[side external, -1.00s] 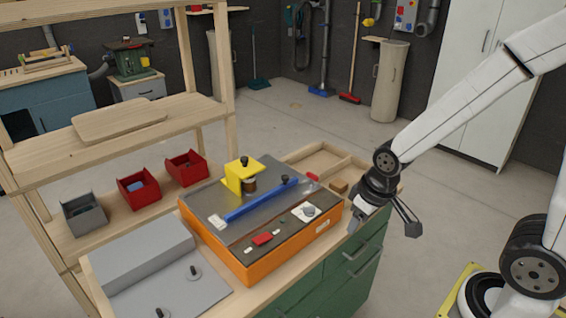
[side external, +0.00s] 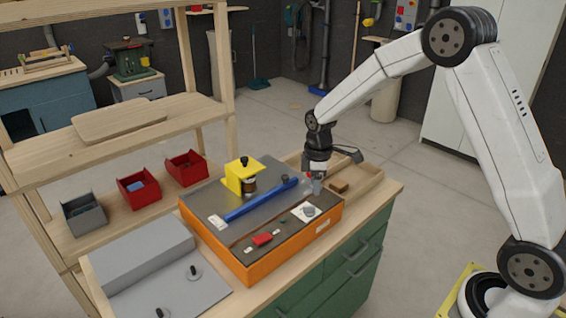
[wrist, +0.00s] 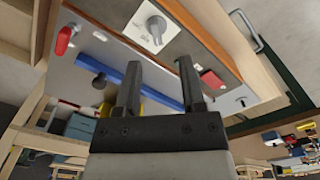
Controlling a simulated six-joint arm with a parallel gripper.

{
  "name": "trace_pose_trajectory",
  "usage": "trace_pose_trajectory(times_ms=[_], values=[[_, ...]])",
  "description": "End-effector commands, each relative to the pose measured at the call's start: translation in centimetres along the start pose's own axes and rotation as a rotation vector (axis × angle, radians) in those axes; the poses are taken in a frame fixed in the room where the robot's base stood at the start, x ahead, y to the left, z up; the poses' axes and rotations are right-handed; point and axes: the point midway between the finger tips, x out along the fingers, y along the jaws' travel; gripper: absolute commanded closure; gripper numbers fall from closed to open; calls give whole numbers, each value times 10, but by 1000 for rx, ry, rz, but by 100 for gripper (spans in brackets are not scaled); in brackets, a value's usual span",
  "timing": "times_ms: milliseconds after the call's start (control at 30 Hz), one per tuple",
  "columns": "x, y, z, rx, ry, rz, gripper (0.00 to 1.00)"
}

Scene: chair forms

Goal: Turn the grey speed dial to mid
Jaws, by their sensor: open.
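The grey speed dial (side external: 308,211) sits on a white plate at the front right of the orange machine (side external: 240,270). In the wrist view the dial (wrist: 155,27) shows near the top, beyond my fingertips and apart from them. Its pointer setting is too small to read. My gripper (side external: 316,188) is above the back right part of the machine, near the dial in the side view. In the wrist view my gripper (wrist: 158,68) is open with nothing between its two dark fingers.
A yellow guard (side external: 240,178) and a blue fence (side external: 255,202) stand on the machine's top. A red switch (side external: 263,239) lies along its front. A wooden tray (side external: 365,180) is behind right; red bins (side external: 138,188) stand at left.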

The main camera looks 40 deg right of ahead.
Motion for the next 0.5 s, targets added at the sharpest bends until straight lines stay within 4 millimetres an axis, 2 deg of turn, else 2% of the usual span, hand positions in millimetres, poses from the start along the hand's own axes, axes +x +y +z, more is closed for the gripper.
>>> trace_pose_trajectory(times_ms=[100,500], values=[[3,7,-2,-34,-5,-7,49],[11,8,-2,-43,-6,-9,49]])
